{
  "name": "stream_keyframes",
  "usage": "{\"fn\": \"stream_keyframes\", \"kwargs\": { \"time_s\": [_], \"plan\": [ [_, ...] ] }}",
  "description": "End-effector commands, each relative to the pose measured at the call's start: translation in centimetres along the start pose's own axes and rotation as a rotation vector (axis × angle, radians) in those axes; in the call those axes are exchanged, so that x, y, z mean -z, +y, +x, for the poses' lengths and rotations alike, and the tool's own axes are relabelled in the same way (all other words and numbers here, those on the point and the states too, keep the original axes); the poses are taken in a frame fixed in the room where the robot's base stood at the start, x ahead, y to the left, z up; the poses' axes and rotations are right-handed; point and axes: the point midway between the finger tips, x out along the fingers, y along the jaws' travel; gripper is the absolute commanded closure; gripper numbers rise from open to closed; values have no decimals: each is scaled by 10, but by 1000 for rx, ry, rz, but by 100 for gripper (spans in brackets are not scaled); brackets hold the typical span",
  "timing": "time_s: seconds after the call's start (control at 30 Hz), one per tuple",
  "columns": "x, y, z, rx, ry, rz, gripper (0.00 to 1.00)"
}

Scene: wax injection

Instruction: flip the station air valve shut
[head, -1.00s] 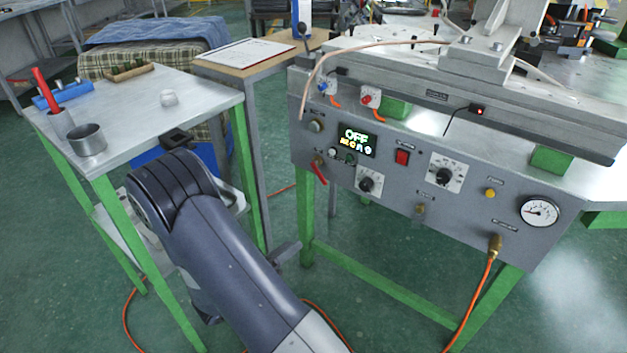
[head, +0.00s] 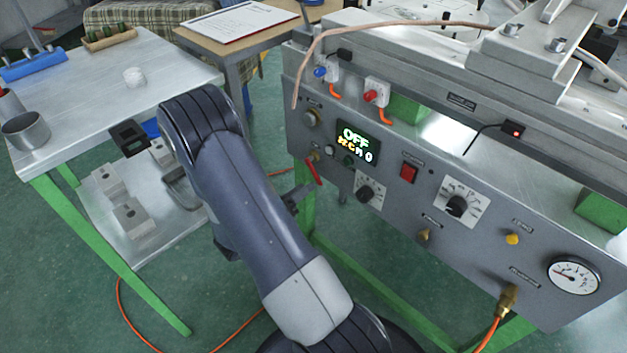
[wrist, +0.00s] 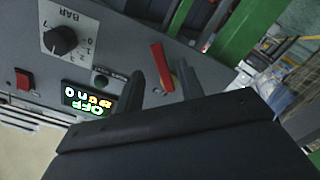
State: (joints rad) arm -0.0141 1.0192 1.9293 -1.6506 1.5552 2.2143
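The station air valve has a red lever (head: 313,171) on a brass fitting, low on the left of the grey panel in the head view. The lever slants down and to the right. In the wrist view the red lever (wrist: 160,65) shows in front of my gripper (wrist: 158,68), between its two dark fingers in the picture. The fingers are apart, and I see nothing gripped. Whether either finger touches the lever I cannot tell. In the head view my arm hides most of my gripper; a dark part of it (head: 296,198) shows just below the lever.
The grey panel (head: 400,215) carries a lit display (head: 357,143) reading OFF, a red switch (head: 409,172), dials and a pressure gauge (head: 573,275). A green table leg (head: 306,225) stands below the valve. A metal side table (head: 95,85) with a lower shelf stands left of my arm.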

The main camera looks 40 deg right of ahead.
Motion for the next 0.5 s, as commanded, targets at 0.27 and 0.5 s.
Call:
{"fn": "stream_keyframes", "kwargs": {
  "time_s": [0.27,0.5],
  "plan": [
    [0,0,36,-1,-2,1,64],
    [0,0,46,0,0,0,64]
  ]
}}
